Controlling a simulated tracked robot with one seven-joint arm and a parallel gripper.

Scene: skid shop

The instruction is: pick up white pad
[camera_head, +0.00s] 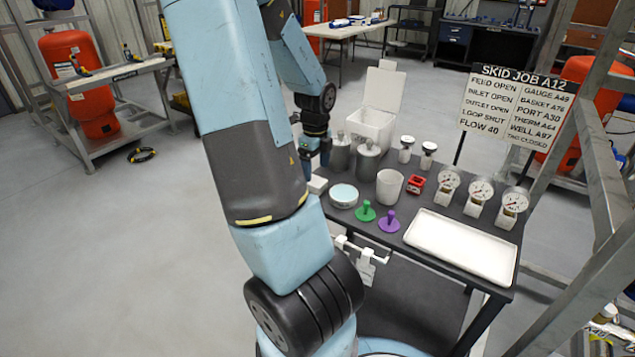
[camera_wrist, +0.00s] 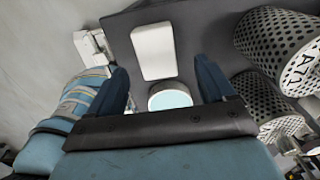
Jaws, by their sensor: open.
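The white pad (camera_wrist: 153,52) is a rounded white block lying flat on the dark table. In the wrist view it sits between and just beyond my two blue fingers. In the head view the white pad (camera_head: 317,184) shows at the table's left edge, partly hidden by my arm. My gripper (camera_wrist: 160,66) is open and empty above the table, pointing down. In the head view my gripper (camera_head: 316,150) is partly hidden behind my own arm.
A round dish with a pale blue top (camera_wrist: 169,98) is close to the pad. Perforated metal baskets (camera_wrist: 275,40) stand at the right of the wrist view.

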